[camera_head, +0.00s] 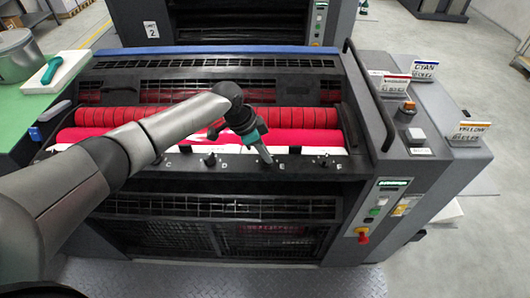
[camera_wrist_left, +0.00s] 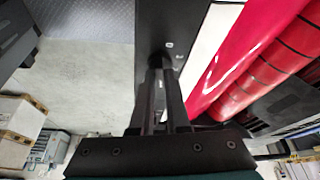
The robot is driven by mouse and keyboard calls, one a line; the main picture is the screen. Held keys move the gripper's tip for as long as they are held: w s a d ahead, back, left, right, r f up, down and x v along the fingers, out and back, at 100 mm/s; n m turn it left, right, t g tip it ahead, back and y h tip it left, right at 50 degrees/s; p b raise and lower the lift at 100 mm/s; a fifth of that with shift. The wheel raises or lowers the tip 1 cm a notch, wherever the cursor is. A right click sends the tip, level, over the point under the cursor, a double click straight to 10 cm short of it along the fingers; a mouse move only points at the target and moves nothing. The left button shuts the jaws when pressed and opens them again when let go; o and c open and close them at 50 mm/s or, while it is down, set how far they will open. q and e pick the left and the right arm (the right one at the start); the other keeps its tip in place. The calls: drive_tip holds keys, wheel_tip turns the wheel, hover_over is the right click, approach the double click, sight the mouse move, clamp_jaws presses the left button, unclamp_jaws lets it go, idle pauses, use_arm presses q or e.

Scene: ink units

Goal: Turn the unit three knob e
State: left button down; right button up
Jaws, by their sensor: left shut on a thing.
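The near press unit (camera_head: 230,187) has a black front rail with a row of small dark knobs and white letters C, D, E and F. My left gripper (camera_head: 266,157) reaches down to the knob just left of the letter E and is shut on it. The fingers hide most of that knob in the head view. In the left wrist view the two fingers (camera_wrist_left: 160,92) close together at the dark knob E (camera_wrist_left: 159,60) on the black rail. The neighbouring knobs D (camera_head: 210,159) and F (camera_head: 323,161) stand free. My right gripper is not in view.
Red rollers (camera_head: 300,117) lie right behind the knob rail. A raised handle bar (camera_head: 372,95) runs along the right side. A control panel with a red knob (camera_head: 363,236) is at lower right. A green-topped table (camera_head: 35,105) with a pot stands at left.

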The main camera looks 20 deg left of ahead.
use_arm(q)
drive_tip(key=c, duration=0.9)
unclamp_jaws()
drive_tip(key=shift+r, duration=0.1)
drive_tip(key=v, duration=1.5)
drive_tip(key=shift+a, duration=0.1)
